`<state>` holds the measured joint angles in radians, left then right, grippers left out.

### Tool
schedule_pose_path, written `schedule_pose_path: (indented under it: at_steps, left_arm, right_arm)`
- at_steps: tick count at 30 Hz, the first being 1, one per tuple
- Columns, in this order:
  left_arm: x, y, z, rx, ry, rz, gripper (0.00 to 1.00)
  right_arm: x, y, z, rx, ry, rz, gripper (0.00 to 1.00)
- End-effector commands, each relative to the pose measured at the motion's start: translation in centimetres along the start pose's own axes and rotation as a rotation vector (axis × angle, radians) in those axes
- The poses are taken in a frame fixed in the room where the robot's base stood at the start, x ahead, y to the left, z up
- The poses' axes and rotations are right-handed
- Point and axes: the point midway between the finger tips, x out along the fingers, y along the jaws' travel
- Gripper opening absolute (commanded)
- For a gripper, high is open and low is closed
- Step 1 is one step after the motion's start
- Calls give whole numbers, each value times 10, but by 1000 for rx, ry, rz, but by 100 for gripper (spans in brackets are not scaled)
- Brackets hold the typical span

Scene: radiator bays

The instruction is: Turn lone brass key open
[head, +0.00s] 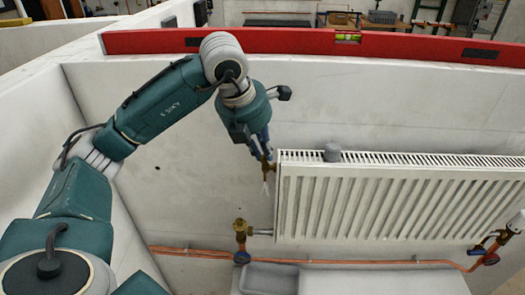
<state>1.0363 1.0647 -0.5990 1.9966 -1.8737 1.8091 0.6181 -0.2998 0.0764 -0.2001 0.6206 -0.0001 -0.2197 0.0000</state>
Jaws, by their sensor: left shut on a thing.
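My left arm reaches in from the left, and its gripper (261,153) points down at the upper left corner of the white radiator (395,200). The gripper is shut on a small brass key (267,167) beside the radiator's left end. The fingers hide part of the key, and its exact angle is too small to tell. My right gripper is not in view.
A brass valve (240,228) sits at the radiator's lower left on copper piping (340,262). Another valve (490,258) is at lower right. A red spirit level (250,41) lies along the wall top. A grey tray (268,280) is below.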

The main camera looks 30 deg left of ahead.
Motion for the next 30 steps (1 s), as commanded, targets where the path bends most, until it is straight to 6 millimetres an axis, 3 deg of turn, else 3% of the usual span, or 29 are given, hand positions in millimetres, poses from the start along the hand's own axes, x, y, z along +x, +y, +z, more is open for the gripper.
schedule_pose_path:
  at_steps: [9,26,27,30]
  left_arm:
    - [-3,0,3,-121,-12,49,0]
    - [-4,0,3,-147,-13,60,0]
    - [-4,0,3,-147,-13,60,17]
    - [-3,0,3,-146,-10,60,30]
  right_arm:
    - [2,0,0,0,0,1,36]
    - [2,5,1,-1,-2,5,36]
    - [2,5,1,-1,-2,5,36]
    - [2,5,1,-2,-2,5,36]
